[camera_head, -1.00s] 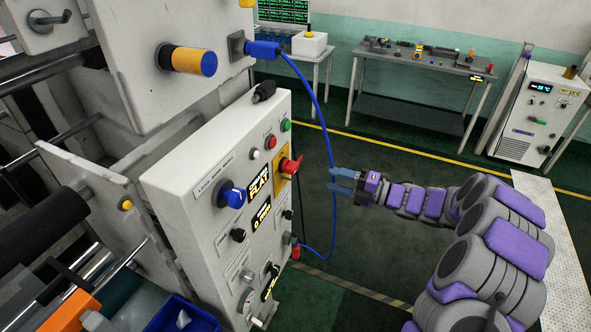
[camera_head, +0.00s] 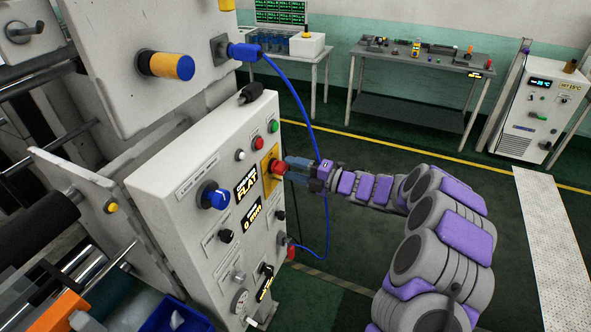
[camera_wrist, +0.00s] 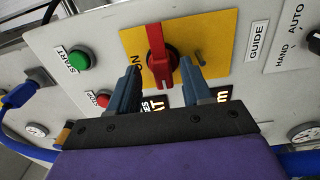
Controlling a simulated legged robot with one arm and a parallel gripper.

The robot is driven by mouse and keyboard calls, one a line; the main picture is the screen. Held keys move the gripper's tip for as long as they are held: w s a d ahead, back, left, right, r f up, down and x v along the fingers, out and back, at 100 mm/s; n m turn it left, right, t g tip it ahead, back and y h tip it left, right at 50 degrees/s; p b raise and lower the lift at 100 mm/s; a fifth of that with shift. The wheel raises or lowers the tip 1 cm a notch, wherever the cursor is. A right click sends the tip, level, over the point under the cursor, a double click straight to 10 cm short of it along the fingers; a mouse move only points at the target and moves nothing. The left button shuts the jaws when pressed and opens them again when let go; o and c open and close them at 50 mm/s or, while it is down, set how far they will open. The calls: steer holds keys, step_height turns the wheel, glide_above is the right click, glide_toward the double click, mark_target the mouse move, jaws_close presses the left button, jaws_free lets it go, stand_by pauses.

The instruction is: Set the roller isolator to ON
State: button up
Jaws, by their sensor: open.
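The roller isolator is a red rotary handle (camera_wrist: 158,55) on a yellow plate (camera_wrist: 205,45) on the grey control panel (camera_head: 170,195). In the wrist view the handle stands nearly upright across its dark hub, and an "ON" label shows to its left on the plate. In the head view the red handle (camera_head: 279,167) is partly hidden by my gripper (camera_head: 290,164). My gripper's two blue fingers (camera_wrist: 160,82) are open, one on each side of the handle's lower end. I cannot tell whether either finger touches it.
A green START button (camera_wrist: 78,59) and a red STOP button (camera_wrist: 103,99) sit beside the plate. A blue knob (camera_head: 214,196) and smaller knobs are on the same panel. A blue cable (camera_head: 300,103) hangs behind my gripper.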

mark_target(286, 171)
steer(key=a, duration=0.3)
steer(key=shift+a+f, duration=0.2)
steer(key=shift+a, duration=0.05)
steer(key=shift+c, duration=1.1)
steer(key=shift+s+a, duration=0.1)
steer(key=shift+c, duration=0.7)
steer(key=shift+f, duration=0.1)
steer(key=shift+c, duration=0.7)
steer(key=shift+d, duration=0.4)
steer(key=shift+c, duration=0.8)
steer(key=shift+d, duration=0.3)
steer(key=shift+c, duration=0.2)
steer(key=shift+d, duration=0.2)
jaws_close()
